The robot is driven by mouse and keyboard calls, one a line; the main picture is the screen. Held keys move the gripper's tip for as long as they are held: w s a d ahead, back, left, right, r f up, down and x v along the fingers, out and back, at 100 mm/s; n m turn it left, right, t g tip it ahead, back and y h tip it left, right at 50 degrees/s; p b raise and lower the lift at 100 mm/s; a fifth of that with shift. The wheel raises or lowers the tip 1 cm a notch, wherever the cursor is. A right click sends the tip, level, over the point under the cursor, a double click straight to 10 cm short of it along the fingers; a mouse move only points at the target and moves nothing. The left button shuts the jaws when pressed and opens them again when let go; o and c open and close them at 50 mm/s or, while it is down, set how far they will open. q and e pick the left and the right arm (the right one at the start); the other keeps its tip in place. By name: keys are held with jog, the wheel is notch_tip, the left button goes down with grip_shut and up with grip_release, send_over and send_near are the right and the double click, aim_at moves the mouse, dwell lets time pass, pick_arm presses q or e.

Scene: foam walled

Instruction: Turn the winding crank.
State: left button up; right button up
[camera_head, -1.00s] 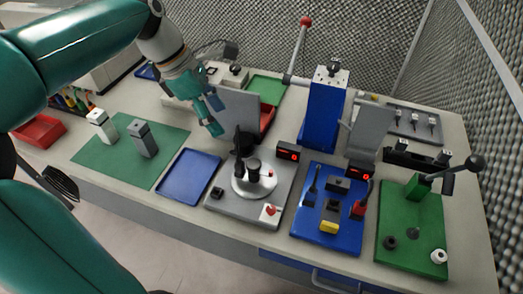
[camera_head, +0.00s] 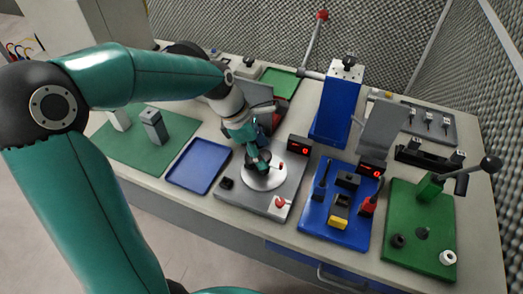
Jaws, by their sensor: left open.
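The likely winding crank is a pale round disc (camera_head: 263,179) with dark upright parts, on a grey base plate (camera_head: 239,197) near the middle of the bench. A small red mark shows at the disc's right side. My left gripper (camera_head: 258,161) points down over the disc, its fingers around or close beside the dark upright part. The gripper is open. It hides most of the upright part, so I cannot tell whether the fingers touch it. My right gripper is out of view.
A display (camera_head: 298,145) stands behind the plate, and a red knob (camera_head: 281,202) sits at its front. A blue tray (camera_head: 199,165) lies left. A blue plate (camera_head: 334,228) with several parts and a green plate (camera_head: 418,245) with a black-ball lever (camera_head: 490,164) lie right.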

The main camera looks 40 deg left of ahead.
pick_arm(q)
jog(key=shift+d+f, duration=0.1)
jog(key=shift+f, duration=0.1)
jog(key=c, duration=1.1)
jog(key=shift+w+r+m+g+p, duration=0.1)
jog(key=shift+m+g+p, duration=0.3)
jog(key=shift+m, duration=0.4)
